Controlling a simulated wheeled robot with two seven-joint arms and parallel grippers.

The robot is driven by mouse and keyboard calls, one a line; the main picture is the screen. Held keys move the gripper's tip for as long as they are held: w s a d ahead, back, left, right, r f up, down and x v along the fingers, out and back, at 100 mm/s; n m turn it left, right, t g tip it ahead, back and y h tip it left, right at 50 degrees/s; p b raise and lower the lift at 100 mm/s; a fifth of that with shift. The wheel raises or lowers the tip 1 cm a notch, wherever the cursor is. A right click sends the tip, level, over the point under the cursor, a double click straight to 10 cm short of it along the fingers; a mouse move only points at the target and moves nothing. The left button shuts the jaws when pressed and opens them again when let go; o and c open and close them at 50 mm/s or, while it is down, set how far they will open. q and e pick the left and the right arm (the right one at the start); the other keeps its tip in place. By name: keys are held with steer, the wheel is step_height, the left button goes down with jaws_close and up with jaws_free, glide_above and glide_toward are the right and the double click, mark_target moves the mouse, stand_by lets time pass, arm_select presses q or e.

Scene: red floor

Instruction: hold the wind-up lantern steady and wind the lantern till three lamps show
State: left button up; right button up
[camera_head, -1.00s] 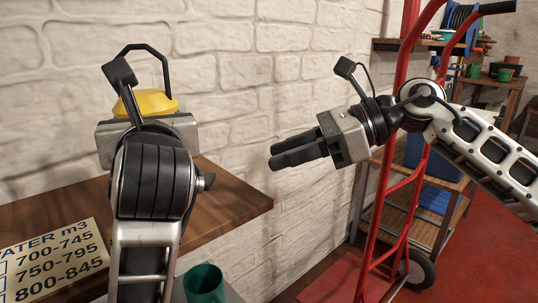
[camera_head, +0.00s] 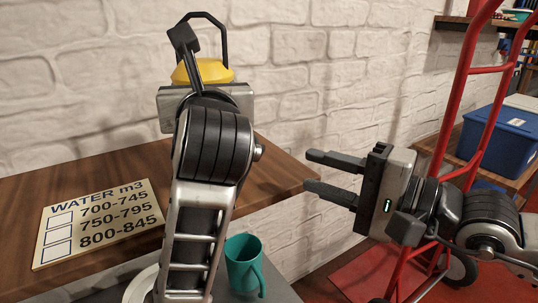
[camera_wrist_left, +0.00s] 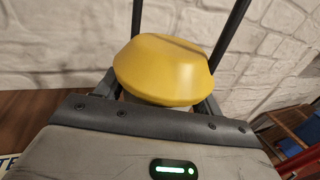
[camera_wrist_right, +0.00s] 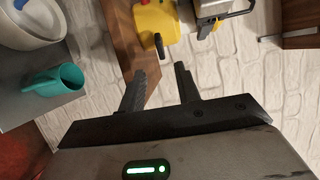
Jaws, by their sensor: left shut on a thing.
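The wind-up lantern has a yellow top (camera_head: 205,71) and a black carrying handle. It stands at the back of the wooden table, and my left gripper (camera_head: 205,98) hides its body in the head view. In the left wrist view the lantern's cap (camera_wrist_left: 162,70) sits between the left fingers, which are shut on it. My right gripper (camera_head: 312,171) is open and empty, right of the table corner and apart from the lantern. I see no lamps.
A board reading WATER m3 (camera_head: 98,220) with three number ranges lies on the wooden table (camera_head: 30,195). A teal mug (camera_head: 245,265) and a white bowl (camera_head: 138,288) stand on a grey surface in front. A red hand truck (camera_head: 462,90) and a blue box (camera_head: 498,138) are at right.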

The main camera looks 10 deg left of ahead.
mark_target(262, 154)
steer(key=x, duration=0.9)
steer(key=shift+w+a, duration=0.1)
jaws_close()
